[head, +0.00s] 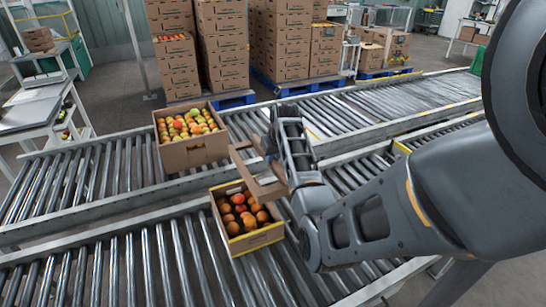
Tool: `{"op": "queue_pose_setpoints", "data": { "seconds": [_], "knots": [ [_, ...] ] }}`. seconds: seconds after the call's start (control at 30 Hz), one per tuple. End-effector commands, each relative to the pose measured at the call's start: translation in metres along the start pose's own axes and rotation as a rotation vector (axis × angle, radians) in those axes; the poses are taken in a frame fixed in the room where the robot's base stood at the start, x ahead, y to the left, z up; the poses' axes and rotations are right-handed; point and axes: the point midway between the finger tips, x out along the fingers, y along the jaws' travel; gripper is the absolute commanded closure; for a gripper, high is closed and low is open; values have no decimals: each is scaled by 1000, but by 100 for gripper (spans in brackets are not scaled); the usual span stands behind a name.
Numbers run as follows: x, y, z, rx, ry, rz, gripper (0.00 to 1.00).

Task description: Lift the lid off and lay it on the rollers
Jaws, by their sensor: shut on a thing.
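A brown cardboard lid (268,192) with a cut-out, shaped like a frame, is held by my gripper (272,158). It hangs tilted in the air, above and right of the back of an open carton (258,240). From this one view I cannot tell how high the lid is above the rollers.
The near rollers left of the small carton are bare. Stacked cartons (288,45) on blue pallets (310,84) stand behind. A bench (35,110) is at left.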

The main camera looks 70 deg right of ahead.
Motion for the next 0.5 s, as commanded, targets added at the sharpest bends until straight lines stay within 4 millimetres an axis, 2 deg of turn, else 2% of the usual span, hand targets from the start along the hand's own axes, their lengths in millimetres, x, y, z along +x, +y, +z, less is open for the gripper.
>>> {"op": "queue_pose_setpoints", "data": {
  "seconds": [0.5],
  "knots": [
    [-19, 0, -8, 0, 0, 0, 100]
  ]
}}
